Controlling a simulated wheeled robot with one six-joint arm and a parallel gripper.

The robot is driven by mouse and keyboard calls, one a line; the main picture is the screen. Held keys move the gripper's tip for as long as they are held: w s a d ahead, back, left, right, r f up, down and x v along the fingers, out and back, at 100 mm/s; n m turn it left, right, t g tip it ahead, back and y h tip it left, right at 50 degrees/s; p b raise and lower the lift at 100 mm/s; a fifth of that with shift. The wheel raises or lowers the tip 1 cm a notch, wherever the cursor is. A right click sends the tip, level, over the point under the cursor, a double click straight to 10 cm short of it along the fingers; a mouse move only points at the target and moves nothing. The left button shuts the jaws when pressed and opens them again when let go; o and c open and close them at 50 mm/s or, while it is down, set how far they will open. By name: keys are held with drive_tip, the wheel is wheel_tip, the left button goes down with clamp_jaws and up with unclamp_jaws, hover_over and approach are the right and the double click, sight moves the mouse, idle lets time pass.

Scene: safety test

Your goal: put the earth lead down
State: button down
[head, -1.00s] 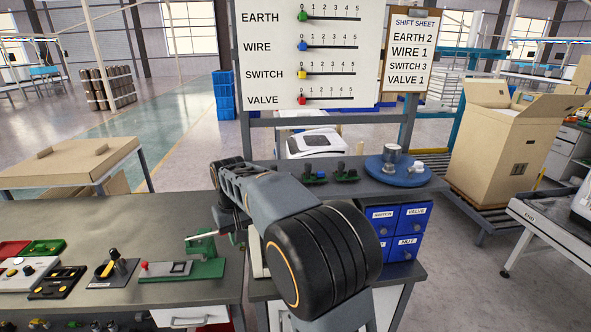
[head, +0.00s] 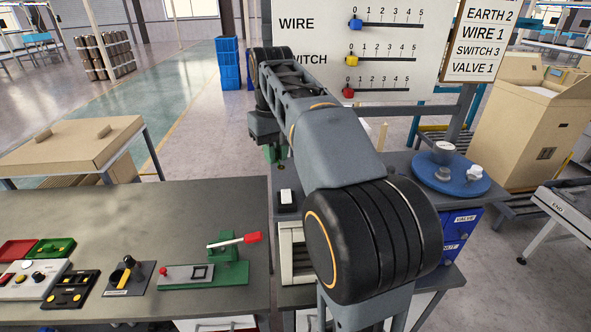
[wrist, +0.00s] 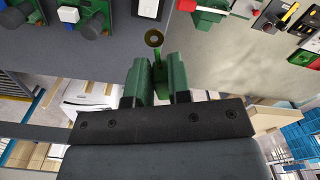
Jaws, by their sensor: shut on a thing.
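My gripper (wrist: 156,84) has two green fingers and is shut on the earth lead (wrist: 154,39), a green piece with a dark ring end that sticks out past the fingertips in the wrist view. The lead is held clear of the benches, near the boundary between the dark bench and the lighter bench. In the head view my gripper (head: 273,152) is mostly hidden behind my arm, with a little green showing below the wrist.
A green press (head: 228,268) with a red-tipped lever stands at the left bench's right end. A black-and-white switch (head: 287,198) and a blue turntable (head: 446,172) are on the right bench. A sign board (head: 355,45) stands behind my arm. The left bench's back is clear.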

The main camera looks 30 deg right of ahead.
hover_over(291, 184)
wheel_tip(291, 184, down, 6)
drive_tip(key=shift+a+p, duration=0.15)
drive_tip(key=shift+p, duration=0.25)
drive_tip(key=f, duration=0.3)
drive_tip(key=shift+w+d, duration=0.1)
drive_tip(key=shift+d, duration=0.2)
drive_tip(key=shift+f, duration=0.35)
drive_tip(key=shift+f, duration=0.15)
drive_tip(key=c, duration=1.1)
unclamp_jaws()
